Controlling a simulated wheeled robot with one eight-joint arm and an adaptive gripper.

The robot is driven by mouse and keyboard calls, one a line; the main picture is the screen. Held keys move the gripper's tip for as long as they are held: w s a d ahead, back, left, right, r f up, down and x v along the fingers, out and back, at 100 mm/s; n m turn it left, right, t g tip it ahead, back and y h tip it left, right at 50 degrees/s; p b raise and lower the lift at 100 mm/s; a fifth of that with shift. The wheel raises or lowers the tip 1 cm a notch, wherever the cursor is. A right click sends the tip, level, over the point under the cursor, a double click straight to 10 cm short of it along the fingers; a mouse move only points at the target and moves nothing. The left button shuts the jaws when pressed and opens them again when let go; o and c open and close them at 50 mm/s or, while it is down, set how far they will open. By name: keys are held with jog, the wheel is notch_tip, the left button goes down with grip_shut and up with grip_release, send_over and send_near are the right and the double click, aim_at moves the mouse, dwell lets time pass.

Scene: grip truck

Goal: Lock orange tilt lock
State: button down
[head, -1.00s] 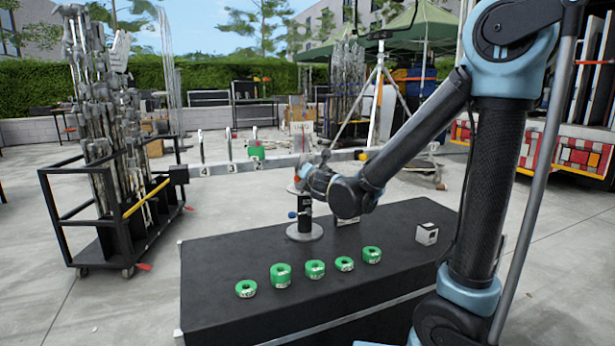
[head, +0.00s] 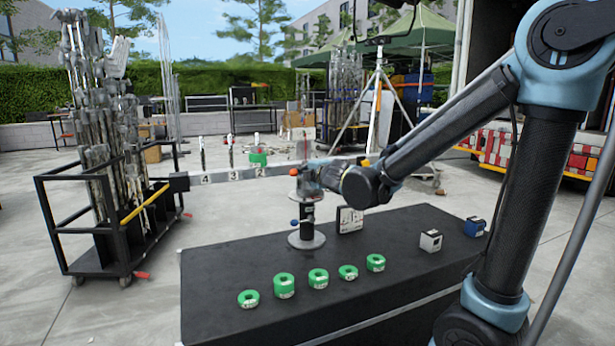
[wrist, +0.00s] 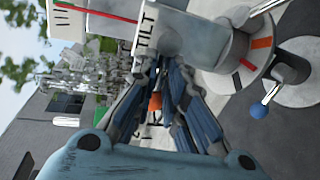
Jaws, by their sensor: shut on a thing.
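The tilt head (head: 306,182) stands on a black post with a round base on the black table. A long beam (head: 225,176) marked with numbers lies across it. The wrist view shows the TILT label (wrist: 147,30) on the white housing. A small orange part (wrist: 155,102), which looks like the orange tilt lock, shows between the blue-grey fingers. My gripper (wrist: 160,75) is shut on it; the fingers hide much of it. In the head view my gripper (head: 335,178) is against the right side of the head. A blue knob (head: 294,223) is on the post below.
Several green ring weights (head: 318,279) lie along the table's (head: 390,235) front. A white card (head: 349,219), a white cube (head: 431,240) and a blue box (head: 475,227) stand on its right half. A stand cart (head: 105,220) is at left. A green weight (head: 258,158) sits on the beam.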

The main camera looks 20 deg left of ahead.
jog(key=shift+w+d+m, duration=0.3)
jog(key=shift+d+m, duration=0.05)
jog(key=shift+m, duration=0.05)
jog(key=c, duration=1.7)
grip_release()
jog(key=shift+s, duration=0.1)
jog(key=shift+d+v, duration=0.2)
jog(key=shift+v, duration=5.65)
jog(key=shift+r, duration=0.1)
jog(key=shift+w, duration=0.2)
